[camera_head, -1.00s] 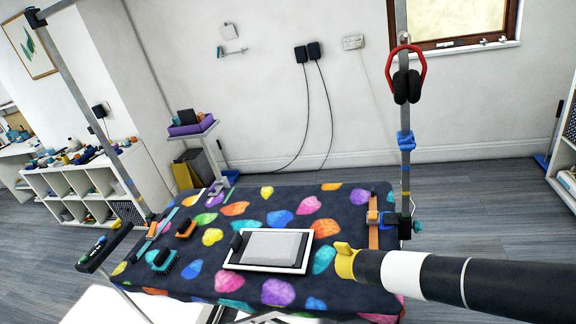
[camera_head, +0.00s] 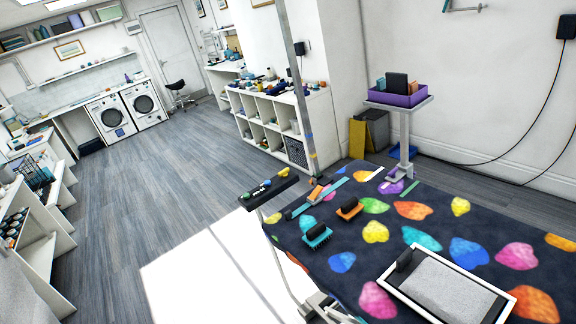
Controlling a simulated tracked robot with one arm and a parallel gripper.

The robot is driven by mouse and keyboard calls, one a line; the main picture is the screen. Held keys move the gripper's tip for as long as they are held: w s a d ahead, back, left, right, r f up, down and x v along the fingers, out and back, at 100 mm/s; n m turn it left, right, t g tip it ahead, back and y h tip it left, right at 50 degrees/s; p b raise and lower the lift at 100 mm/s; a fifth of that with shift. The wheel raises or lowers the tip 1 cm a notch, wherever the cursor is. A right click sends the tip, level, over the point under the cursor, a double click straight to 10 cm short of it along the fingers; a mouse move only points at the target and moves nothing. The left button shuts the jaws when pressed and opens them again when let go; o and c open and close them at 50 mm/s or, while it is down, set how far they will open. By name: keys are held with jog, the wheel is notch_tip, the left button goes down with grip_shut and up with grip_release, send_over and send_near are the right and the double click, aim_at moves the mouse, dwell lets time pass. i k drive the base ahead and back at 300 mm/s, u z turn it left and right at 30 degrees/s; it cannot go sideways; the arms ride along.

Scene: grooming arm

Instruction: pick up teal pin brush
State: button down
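The teal pin brush (camera_head: 317,237) lies on the dark grooming table (camera_head: 405,228) with bright coloured patches, near its left edge. It has a teal bristled head and a black handle part on top. My gripper is not in view. Nothing touches the brush in this view.
An orange brush (camera_head: 349,209) lies just behind the teal one. A white-framed tray (camera_head: 447,289) lies on the table at lower right. A narrow black tray (camera_head: 268,191) and an upright pole (camera_head: 297,100) stand by the table's left side. Open floor (camera_head: 180,170) extends left.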

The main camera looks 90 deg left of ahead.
aim_at(315, 236)
jog(key=u, duration=1.55)
jog(key=k, duration=1.1)
jog(key=u, duration=0.4)
jog(key=i, duration=0.75)
jog(key=z, duration=0.1)
